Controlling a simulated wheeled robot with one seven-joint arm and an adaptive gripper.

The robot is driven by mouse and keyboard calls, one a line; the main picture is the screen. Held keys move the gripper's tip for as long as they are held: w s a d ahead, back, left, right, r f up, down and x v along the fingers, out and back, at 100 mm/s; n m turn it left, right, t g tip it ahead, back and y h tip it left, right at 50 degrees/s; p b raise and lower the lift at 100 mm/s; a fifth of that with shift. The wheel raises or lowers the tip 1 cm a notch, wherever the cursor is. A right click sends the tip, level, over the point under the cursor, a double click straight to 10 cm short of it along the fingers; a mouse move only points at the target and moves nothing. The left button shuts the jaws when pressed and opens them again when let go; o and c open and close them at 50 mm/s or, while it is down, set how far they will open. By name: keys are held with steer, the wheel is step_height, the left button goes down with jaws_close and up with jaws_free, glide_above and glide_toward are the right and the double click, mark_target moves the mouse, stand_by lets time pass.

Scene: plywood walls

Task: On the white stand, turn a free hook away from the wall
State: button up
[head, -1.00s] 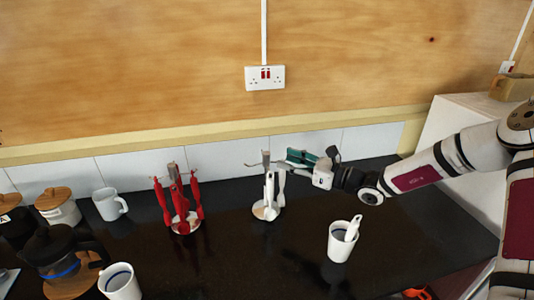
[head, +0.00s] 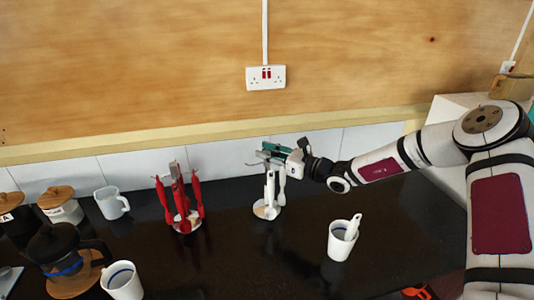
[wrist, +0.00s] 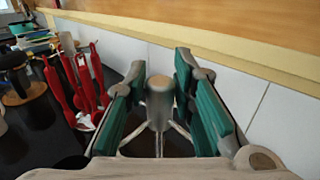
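The white stand (head: 263,211) stands upright on the dark counter near the tiled wall, with white utensils hanging from it. Its grey post top (wrist: 160,88) shows in the wrist view, with thin hooks spreading out below it. A hook arm points left in the head view. My gripper (head: 268,149) is at the top of the stand. In the wrist view my gripper (wrist: 159,68) is open, its green-padded fingers apart on either side of the post top. I cannot tell whether a finger touches a hook. The gripper hides part of the hooks.
A red stand (head: 186,221) with red utensils is to the left; it also shows in the wrist view (wrist: 83,120). A mug with a white utensil (head: 341,243) stands in front right. Mugs, jars and a coffee press (head: 62,252) are far left. The tiled wall is close behind.

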jaws_close()
